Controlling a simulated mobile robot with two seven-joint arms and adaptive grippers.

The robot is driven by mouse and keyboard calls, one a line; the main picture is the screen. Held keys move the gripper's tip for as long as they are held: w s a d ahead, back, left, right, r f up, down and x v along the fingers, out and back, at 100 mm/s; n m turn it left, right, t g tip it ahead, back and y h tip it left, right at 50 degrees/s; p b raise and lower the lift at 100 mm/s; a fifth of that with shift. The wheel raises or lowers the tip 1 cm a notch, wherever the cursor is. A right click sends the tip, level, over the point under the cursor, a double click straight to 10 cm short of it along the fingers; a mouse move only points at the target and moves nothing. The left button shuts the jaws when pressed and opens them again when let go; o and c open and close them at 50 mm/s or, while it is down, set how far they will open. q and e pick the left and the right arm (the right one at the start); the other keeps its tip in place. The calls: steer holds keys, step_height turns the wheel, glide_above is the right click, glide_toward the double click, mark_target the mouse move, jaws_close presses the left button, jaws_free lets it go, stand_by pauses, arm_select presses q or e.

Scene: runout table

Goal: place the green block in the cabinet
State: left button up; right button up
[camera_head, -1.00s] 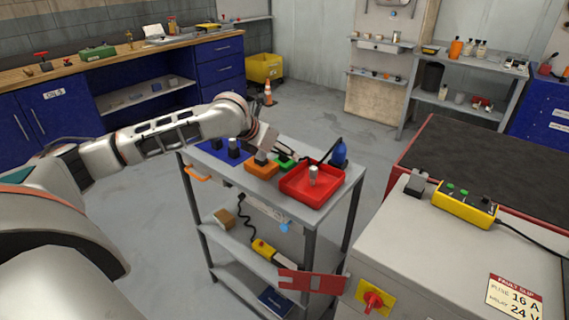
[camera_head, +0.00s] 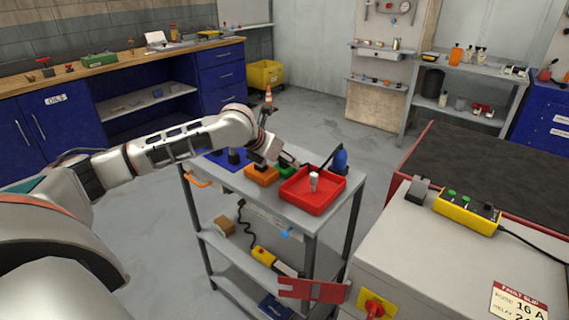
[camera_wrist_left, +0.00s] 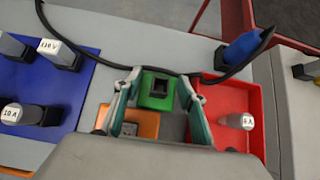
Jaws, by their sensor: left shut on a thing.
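The green block (camera_head: 284,171) is on the cart top, between the orange tray and the red tray. In the left wrist view the green block (camera_wrist_left: 157,90) shows a dark square opening on top. My left gripper (camera_wrist_left: 163,80) is shut on it, one finger on each side. In the head view my left gripper (camera_head: 286,161) is low over the cart and partly hides the block. Whether the block still touches the cart top is unclear. A grey cabinet (camera_head: 395,245) with a red and yellow switch stands at the right; its inside is hidden. My right gripper is not in view.
The cart (camera_head: 270,199) also carries a red tray (camera_head: 313,207) with a pale cylinder, an orange tray (camera_head: 262,181), a blue mat (camera_wrist_left: 50,95) with several grey pieces, and a blue bottle (camera_head: 340,160) with a dark cable. A yellow button box (camera_head: 467,213) sits on the cabinet.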

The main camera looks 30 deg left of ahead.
arm_select(q)
step_height(320, 180, up, 20)
steer(key=p, duration=0.4)
steer(key=s+d, duration=0.6)
steer(key=d, duration=0.6)
steer(key=shift+f, duration=0.35)
steer(key=shift+n+y, duration=0.3)
steer(key=s+d, duration=0.6)
steer(key=shift+f, duration=0.25)
steer(key=shift+s+d+f, duration=0.1)
steer(key=shift+s+d, duration=0.3)
steer(key=shift+s, duration=0.05)
steer(key=shift+d, duration=0.1)
